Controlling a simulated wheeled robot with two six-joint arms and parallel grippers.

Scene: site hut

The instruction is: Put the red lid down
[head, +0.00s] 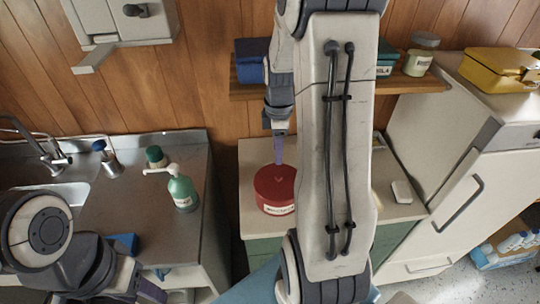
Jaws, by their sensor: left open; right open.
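A round red tin (279,209) with a white label stands on the counter in the middle. The red lid (272,181) appears to lie on top of it, level. My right gripper (279,158) points down at the lid's back edge. Its purple finger is just above or touching the lid; I cannot tell which. Part of this gripper is hidden behind my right arm. My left gripper (150,289) is open at the lower left, far from the lid, and partly cut off by the frame's bottom edge.
A green pump bottle (182,191) and a green-capped jar (156,157) stand by the sink (62,190). A shelf (410,84) with containers hangs behind. A white fridge (455,190) stands right. A small white block (402,191) lies on the counter.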

